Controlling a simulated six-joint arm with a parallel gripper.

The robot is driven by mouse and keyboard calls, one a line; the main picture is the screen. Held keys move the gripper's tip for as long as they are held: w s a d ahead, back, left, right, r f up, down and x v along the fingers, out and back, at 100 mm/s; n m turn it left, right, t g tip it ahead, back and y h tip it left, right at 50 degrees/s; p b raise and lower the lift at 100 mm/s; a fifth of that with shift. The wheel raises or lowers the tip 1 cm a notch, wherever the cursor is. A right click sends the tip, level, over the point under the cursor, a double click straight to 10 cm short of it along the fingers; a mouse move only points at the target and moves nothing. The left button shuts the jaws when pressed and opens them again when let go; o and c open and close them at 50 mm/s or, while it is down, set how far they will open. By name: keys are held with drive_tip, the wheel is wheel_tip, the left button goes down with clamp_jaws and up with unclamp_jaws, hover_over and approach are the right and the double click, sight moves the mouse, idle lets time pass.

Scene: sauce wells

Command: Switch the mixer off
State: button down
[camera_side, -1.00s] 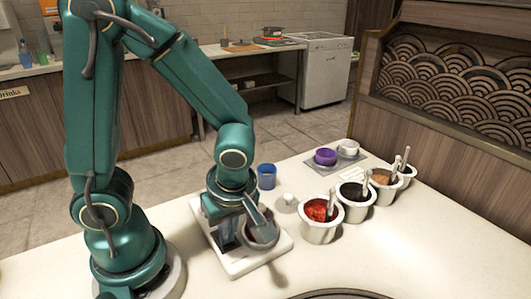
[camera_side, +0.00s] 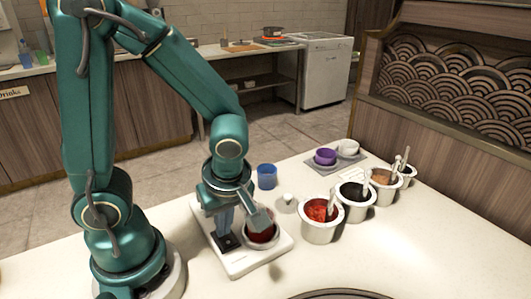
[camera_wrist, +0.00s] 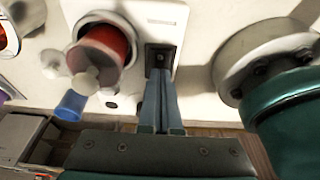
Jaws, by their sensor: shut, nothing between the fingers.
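The mixer has a white base (camera_side: 240,262) on the counter. A round bowl with red sauce (camera_side: 262,237) sits on the base. A dark square switch plate (camera_side: 226,243) is on the base left of the bowl. In the wrist view the plate (camera_wrist: 161,50) has a small dark lever or knob at its middle. My gripper (camera_side: 225,231) points down, shut and empty, just above the plate. In the wrist view its fingertips (camera_wrist: 160,74) lie over the plate's lower edge. I cannot tell whether they touch it. A grey block on my wrist partly covers the bowl.
A blue cup (camera_side: 266,176) and a small white object (camera_side: 288,199) stand behind the mixer. Several sauce pots with spoons, including a red one (camera_side: 321,227), line the counter to the right. Purple and white bowls (camera_side: 325,157) are at the back.

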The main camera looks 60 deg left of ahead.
drive_tip(key=shift+r, duration=0.15)
drive_tip(key=shift+r, duration=0.3)
drive_tip(key=d+v, duration=0.1)
drive_tip(key=v, duration=1.2)
drive_tip(key=shift+d+f, duration=0.25)
drive_tip(key=shift+d, duration=0.05)
